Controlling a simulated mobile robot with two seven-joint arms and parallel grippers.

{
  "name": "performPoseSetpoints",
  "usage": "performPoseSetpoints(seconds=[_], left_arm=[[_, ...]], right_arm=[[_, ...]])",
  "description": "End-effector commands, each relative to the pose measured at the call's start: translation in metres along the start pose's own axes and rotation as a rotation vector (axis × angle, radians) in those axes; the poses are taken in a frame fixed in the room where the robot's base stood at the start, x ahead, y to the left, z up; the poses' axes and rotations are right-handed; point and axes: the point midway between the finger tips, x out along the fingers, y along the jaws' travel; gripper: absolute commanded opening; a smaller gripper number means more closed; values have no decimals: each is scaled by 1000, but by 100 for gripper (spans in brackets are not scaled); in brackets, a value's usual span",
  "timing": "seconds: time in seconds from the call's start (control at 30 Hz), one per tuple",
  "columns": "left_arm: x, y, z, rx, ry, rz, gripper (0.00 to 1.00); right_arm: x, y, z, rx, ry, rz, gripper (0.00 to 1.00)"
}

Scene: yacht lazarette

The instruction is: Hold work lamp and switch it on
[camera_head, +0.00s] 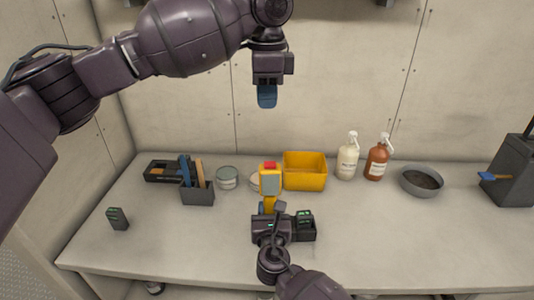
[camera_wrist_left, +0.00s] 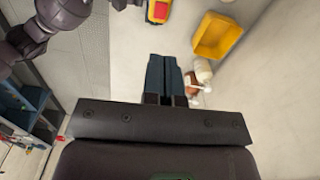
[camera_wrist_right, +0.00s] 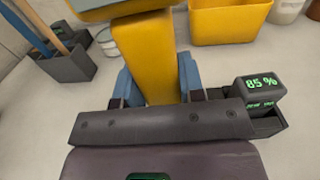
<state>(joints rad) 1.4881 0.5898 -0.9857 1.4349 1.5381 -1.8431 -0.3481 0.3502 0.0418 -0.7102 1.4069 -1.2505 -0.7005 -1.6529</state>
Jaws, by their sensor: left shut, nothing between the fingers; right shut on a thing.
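The work lamp (camera_head: 269,180) is yellow with a grey face and a red top. It stands upright over the middle of the bench in the head view. My right gripper (camera_head: 267,209) is shut on its yellow handle (camera_wrist_right: 147,60), with blue fingers on both sides in the right wrist view. The lamp's top also shows in the left wrist view (camera_wrist_left: 158,11); I cannot tell whether it is lit. My left gripper (camera_head: 267,97) is shut and empty, raised high above and behind the lamp. Its closed blue fingers show in the left wrist view (camera_wrist_left: 165,78).
A black charger (camera_head: 303,226) with a green "85 %" display stands right of my right gripper. A yellow bin (camera_head: 305,171), two pump bottles (camera_head: 347,160) (camera_head: 377,160) and a grey bowl (camera_head: 421,181) stand behind. A tool holder (camera_head: 197,192) and tin (camera_head: 227,178) are left.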

Motion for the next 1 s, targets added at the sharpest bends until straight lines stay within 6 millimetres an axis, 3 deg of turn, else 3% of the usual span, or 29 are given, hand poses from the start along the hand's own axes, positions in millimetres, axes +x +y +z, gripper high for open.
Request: performPoseSetpoints(seconds=[0.27, 0.8, 1.0], left_arm=[[20, 0, 0, -2, -1, 3, 0], [112, 0, 0, -1, -1, 2, 0], [133, 0, 0, -1, 0, 1, 0]], right_arm=[[0, 0, 0, -1, 0, 0, 3], [0, 0, 0, -1, 0, 0, 3], [0, 0, 0, -1, 0, 0, 3]])
